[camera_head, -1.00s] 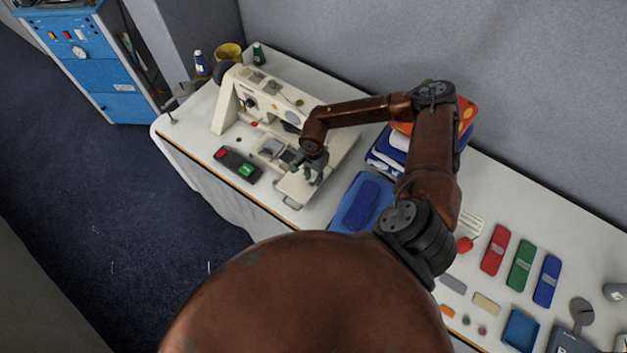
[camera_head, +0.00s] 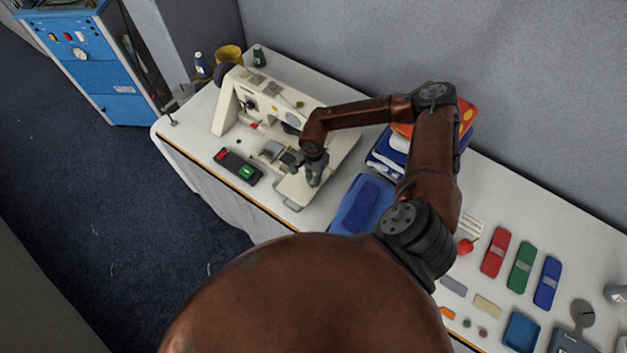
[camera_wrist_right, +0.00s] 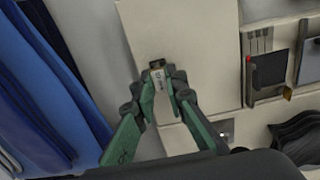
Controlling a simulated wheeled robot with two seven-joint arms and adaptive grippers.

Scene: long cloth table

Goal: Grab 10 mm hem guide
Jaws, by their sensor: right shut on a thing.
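In the right wrist view the hem guide (camera_wrist_right: 158,82) is a small pale metal piece with dark marking on it. My right gripper (camera_wrist_right: 163,92) is shut on it, with a green-and-black finger on each side. Behind the piece is the flat cream bed (camera_wrist_right: 190,35) of the sewing machine. In the head view my right gripper (camera_head: 313,174) is above the bed extension of the sewing machine (camera_head: 236,105); the guide is too small to make out there. My left gripper is not in view.
A blue tray (camera_head: 345,218) and a stack of blue and orange packets (camera_head: 385,152) stand right of the machine. A black control box (camera_head: 238,168) lies in front of it. Red (camera_head: 495,253), green (camera_head: 520,267) and blue (camera_head: 547,282) cases lie farther right.

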